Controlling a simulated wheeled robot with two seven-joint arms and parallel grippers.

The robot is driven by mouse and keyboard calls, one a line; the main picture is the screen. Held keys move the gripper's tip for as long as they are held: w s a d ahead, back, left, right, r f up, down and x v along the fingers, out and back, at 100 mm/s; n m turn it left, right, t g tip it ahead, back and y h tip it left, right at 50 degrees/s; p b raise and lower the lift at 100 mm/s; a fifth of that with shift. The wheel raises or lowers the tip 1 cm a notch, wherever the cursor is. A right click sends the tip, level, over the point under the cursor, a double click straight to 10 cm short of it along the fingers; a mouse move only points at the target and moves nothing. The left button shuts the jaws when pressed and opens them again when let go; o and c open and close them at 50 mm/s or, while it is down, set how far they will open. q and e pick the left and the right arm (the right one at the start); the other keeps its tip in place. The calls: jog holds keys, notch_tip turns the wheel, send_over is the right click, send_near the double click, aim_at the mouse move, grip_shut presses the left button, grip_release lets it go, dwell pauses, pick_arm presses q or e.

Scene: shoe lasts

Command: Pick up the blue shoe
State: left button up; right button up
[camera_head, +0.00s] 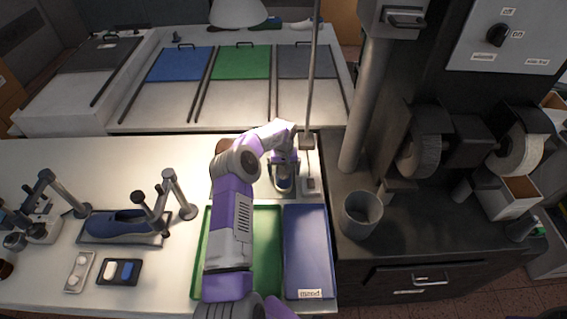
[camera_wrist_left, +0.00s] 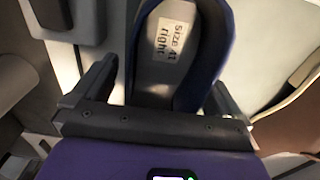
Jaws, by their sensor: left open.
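A blue shoe (camera_wrist_left: 222,40) with a pale insole fills the upper middle of the left wrist view. Its label reads "Size 41 right". My left gripper (camera_wrist_left: 156,92) is open, with one finger on each side of the shoe's near end. I cannot tell whether the fingers touch it. In the head view my left gripper (camera_head: 284,168) is above this shoe (camera_head: 283,184), which is mostly hidden beneath it. Another blue shoe (camera_head: 118,224) lies in a fixture on the left of the table. My right gripper is not in view.
A green tray (camera_head: 268,290) and a blue tray (camera_head: 308,250) lie in front, my left arm crossing the green one. A thin upright pole (camera_head: 312,70) stands close right of my gripper. A grey cup (camera_head: 361,214) stands on the dark counter.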

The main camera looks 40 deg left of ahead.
pick_arm(q)
jog(key=shift+f, duration=0.2)
jog(key=shift+c, duration=0.2)
jog(key=shift+r, duration=0.1)
jog(key=c, duration=1.3)
